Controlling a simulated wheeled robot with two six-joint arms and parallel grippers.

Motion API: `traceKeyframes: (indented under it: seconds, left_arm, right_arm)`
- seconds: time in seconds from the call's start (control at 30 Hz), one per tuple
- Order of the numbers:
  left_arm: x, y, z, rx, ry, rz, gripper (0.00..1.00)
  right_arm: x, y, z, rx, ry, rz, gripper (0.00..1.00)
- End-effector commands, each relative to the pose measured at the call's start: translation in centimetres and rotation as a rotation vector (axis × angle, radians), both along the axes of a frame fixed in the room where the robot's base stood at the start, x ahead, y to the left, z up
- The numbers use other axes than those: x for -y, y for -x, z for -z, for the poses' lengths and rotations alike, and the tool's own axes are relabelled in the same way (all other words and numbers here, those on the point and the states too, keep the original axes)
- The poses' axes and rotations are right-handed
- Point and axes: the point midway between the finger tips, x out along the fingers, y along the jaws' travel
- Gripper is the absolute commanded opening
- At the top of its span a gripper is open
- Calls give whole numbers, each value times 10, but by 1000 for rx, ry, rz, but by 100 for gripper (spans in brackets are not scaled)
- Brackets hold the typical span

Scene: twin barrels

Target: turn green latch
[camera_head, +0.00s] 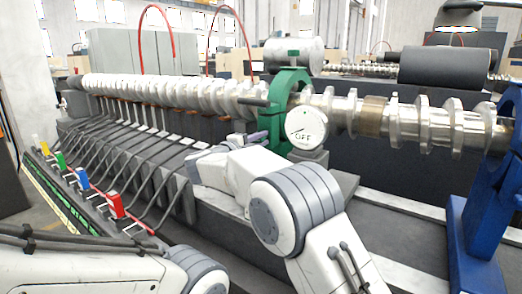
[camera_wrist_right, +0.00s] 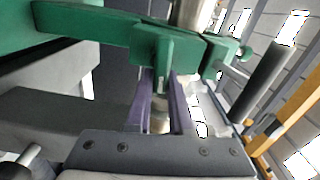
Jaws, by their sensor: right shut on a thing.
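A green clamp frame (camera_head: 297,82) stands around the metal screw shaft in the head view. The green latch (camera_wrist_right: 152,48) shows in the right wrist view as a block with a short tab, beside a long green bar (camera_wrist_right: 80,22). My right gripper (camera_wrist_right: 161,76) has its two purple fingers at the tab, one on each side, and is shut on it. In the head view my right gripper (camera_head: 238,141) is small and partly hidden by my own wrist, just left of the green frame. My left arm enters at lower left; its gripper is not visible.
A blue stand (camera_head: 482,210) rises at right.

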Motion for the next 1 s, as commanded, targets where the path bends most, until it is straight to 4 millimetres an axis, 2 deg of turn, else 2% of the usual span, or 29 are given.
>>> traceKeyframes:
  seconds: [0.03, 0.23, 0.83, 0.87, 0.9, 0.93, 1.0]
  left_arm:
    - [0, 0, 8, 0, 0, 0, 0]
    - [0, 0, 17, 0, 0, 0, 0]
    - [0, 0, 19, 0, 0, 0, 0]
    - [0, 0, 19, 0, 0, 0, 0]
    - [0, 0, 19, 0, 0, 0, 0]
    - [0, 0, 19, 0, 0, 0, 0]
    - [0, 0, 19, 0, 0, 0, 0]
  right_arm:
    - [0, 0, 6, 12, -21, -2, 0]
    - [0, 0, 5, 54, -80, -1, 0]
    - [0, 0, 4, 73, -106, -1, 0]
    - [0, 0, 4, 73, -106, -1, 32]
    - [0, 0, 4, 73, -106, -1, 47]
    - [0, 0, 4, 74, -106, -1, 50]
    - [0, 0, 4, 74, -106, 0, 50]
